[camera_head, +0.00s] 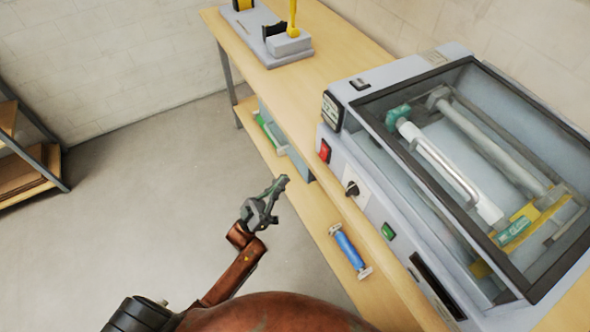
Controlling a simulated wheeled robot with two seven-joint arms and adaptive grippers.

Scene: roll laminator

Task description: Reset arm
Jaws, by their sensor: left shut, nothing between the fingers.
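My left gripper (281,184) is shut and empty, held over the open floor to the left of the workbench. Its reddish-brown arm comes up from the bottom of the view. The gripper appears apart from the bench and the things on it. My right gripper is not in the view. The roll laminator (368,205) is a grey machine on the bench at the right, with a dark-framed clear cover over its rollers. A red switch (325,151), a black knob (352,188) and a green button (388,231) are on its front.
The wooden bench (345,45) runs along the wall, with a yellow-handled device (289,44) at its far end. Shelving (45,150) stands far left. The floor (130,190) between is clear.

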